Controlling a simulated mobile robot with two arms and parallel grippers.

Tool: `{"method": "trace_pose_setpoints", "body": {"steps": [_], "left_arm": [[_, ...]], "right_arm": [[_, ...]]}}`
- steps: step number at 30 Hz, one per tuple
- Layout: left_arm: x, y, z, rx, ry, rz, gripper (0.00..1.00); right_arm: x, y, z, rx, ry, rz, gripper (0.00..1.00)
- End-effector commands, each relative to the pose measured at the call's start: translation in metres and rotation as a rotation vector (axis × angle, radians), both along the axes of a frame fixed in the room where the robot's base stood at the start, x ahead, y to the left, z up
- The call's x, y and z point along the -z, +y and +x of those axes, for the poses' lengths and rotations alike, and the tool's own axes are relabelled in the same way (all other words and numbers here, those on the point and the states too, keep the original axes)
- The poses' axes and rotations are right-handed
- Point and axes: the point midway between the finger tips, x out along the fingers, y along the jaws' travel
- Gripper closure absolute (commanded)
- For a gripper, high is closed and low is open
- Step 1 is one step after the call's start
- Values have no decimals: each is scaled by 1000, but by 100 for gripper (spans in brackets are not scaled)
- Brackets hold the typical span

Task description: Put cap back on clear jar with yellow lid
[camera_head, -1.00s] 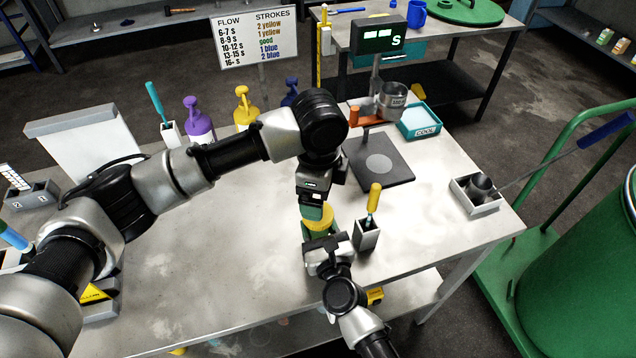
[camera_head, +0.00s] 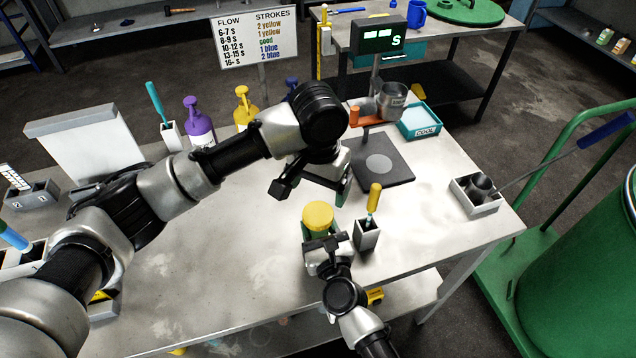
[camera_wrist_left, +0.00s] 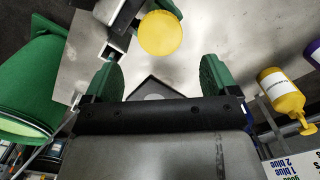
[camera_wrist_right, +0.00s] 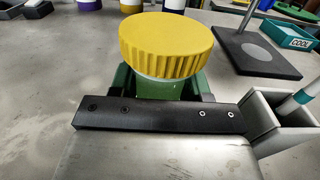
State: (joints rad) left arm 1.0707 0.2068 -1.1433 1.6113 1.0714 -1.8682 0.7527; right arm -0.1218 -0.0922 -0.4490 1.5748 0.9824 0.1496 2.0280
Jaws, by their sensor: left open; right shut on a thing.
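The jar's yellow lid (camera_head: 318,215) sits on top of the jar, near the front of the table, and looks level. It fills the middle of the right wrist view (camera_wrist_right: 166,45) and shows from above in the left wrist view (camera_wrist_left: 160,33). My right gripper (camera_head: 320,238) is shut on the jar body just below the lid; its green fingers hide most of the clear jar (camera_wrist_right: 155,77). My left gripper (camera_head: 315,190) is open and empty, above and behind the lid, apart from it. Its two green fingers (camera_wrist_left: 160,75) stand wide apart in the left wrist view.
A small holder (camera_head: 367,236) with a yellow-handled tool (camera_head: 374,198) stands close right of the jar. Behind are a dark stand base (camera_head: 385,172), a teal tray (camera_head: 419,122) and pump bottles (camera_head: 198,122). The table left of the jar is clear.

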Motion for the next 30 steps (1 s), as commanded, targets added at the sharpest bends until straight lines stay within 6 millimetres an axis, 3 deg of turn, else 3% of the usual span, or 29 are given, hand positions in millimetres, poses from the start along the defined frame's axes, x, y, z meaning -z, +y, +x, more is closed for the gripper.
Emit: {"method": "trace_pose_setpoints", "body": {"steps": [8, 21, 30], "left_arm": [[11, 0, 0, 1, 4, 2, 12], [72, 0, 0, 2, 2, 1, 12], [81, 0, 0, 3, 0, 0, 12]], "right_arm": [[0, 0, 0, 0, 0, 0, 100], [0, 0, 0, 0, 0, 0, 100], [0, 0, 0, 0, 0, 0, 100]]}}
